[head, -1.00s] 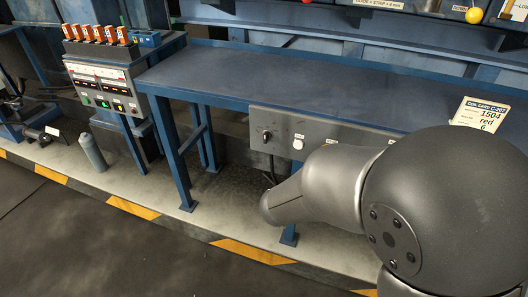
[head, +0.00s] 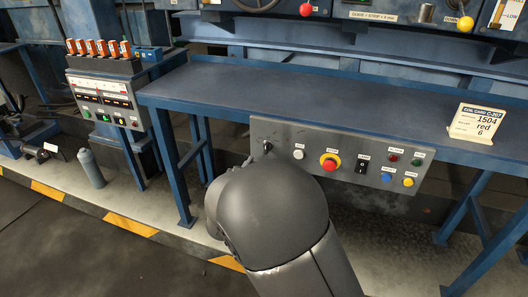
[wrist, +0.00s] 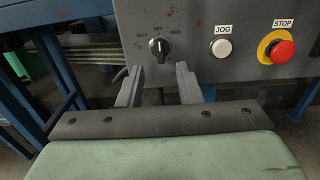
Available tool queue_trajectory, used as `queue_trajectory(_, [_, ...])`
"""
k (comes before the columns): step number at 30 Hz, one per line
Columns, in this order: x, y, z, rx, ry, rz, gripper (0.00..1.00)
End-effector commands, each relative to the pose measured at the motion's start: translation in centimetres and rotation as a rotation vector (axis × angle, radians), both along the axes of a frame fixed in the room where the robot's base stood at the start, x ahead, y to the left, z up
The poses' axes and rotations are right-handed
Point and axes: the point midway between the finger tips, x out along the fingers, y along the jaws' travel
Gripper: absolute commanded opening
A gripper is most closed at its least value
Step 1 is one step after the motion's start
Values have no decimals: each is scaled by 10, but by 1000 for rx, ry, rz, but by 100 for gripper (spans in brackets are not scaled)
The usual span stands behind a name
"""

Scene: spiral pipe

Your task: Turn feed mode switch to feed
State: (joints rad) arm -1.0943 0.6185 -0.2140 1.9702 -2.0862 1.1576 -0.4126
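The feed mode switch (wrist: 159,48) is a black rotary knob at the upper left of the grey panel in the wrist view. Small labels lie around it, with FEED on the right. Its pointer looks roughly upright, at the middle position. In the head view the switch (head: 267,146) shows at the panel's left end, just above my arm. My gripper (wrist: 158,80) is open and empty. Its two fingers point at the panel, one on each side below the knob, apart from it. In the head view my arm hides the gripper.
Right of the switch are a white JOG button (wrist: 221,49) and a red STOP button (wrist: 283,52). The panel (head: 232,130) hangs under the blue bench edge (head: 340,120). A bench leg (head: 168,165) stands to the left. A sign card (head: 474,123) stands on the bench.

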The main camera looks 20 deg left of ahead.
Motion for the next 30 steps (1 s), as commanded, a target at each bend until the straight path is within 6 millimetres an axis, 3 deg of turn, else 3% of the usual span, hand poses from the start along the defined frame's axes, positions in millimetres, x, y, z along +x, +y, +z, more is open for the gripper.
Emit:
queue_trajectory(3, [27,-1,0,0,-1,-2,32])
queue_trajectory(9, [58,-1,-1,0,0,-1,32])
queue_trajectory(15, [71,-1,0,0,1,-1,32])
queue_trajectory(23, [73,-1,0,0,1,0,32])
queue_trajectory(27, [73,-1,0,0,1,0,3])
queue_trajectory(30, [73,-1,0,1,1,0,3])
